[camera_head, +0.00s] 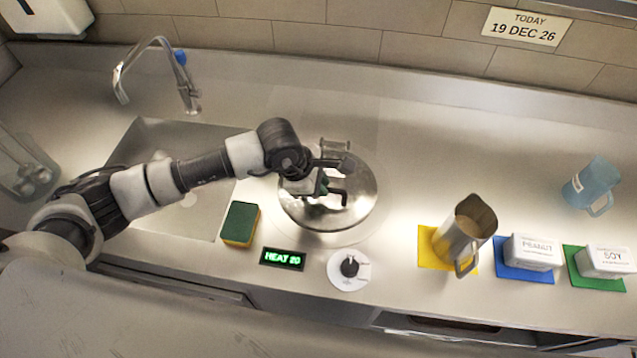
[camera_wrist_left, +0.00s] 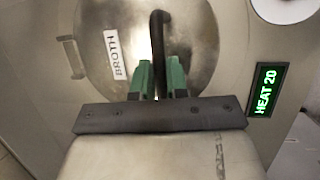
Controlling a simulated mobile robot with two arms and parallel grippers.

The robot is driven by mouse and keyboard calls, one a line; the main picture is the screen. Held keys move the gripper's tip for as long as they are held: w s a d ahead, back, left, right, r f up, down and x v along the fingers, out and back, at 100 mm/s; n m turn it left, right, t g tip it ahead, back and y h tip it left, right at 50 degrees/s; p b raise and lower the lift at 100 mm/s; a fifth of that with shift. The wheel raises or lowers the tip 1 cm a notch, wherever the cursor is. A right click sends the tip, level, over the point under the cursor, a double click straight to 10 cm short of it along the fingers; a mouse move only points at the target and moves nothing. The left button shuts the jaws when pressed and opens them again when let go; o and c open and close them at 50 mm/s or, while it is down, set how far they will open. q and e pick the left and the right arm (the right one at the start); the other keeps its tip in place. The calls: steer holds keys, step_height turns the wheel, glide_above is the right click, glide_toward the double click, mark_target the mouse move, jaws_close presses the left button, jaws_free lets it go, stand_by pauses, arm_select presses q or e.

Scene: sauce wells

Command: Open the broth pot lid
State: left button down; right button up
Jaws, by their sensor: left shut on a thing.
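The broth pot lid (camera_head: 357,205) is a round shiny metal lid in the middle of the counter in the head view. In the left wrist view the lid (camera_wrist_left: 195,35) carries a white BROTH label (camera_wrist_left: 115,55) and a dark bar handle (camera_wrist_left: 158,30). My left gripper (camera_head: 328,188) is over the lid, and its green fingers (camera_wrist_left: 160,78) are shut on the handle, one on each side. The lid appears to sit on the pot; the pot's inside is hidden. My right gripper is not in view.
A sink (camera_head: 150,135) with a faucet lies left. A green-yellow sponge (camera_head: 240,222), HEAT 20 display (camera_head: 282,259) and dial (camera_head: 349,267) are in front. A metal pitcher (camera_head: 466,230), white PEANUT (camera_head: 532,252) and SOY (camera_head: 604,261) containers and a blue jug (camera_head: 592,185) stand right.

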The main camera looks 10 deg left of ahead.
arm_select(q)
steer(key=shift+w+r, duration=0.25)
steer(key=shift+r, duration=0.25)
steer(key=w+r+g+b, duration=0.3)
steer(key=w+r+b, duration=0.3)
steer(key=r, duration=0.2)
steer(key=shift+w+n+g, duration=0.35)
steer(key=shift+n+g, duration=0.05)
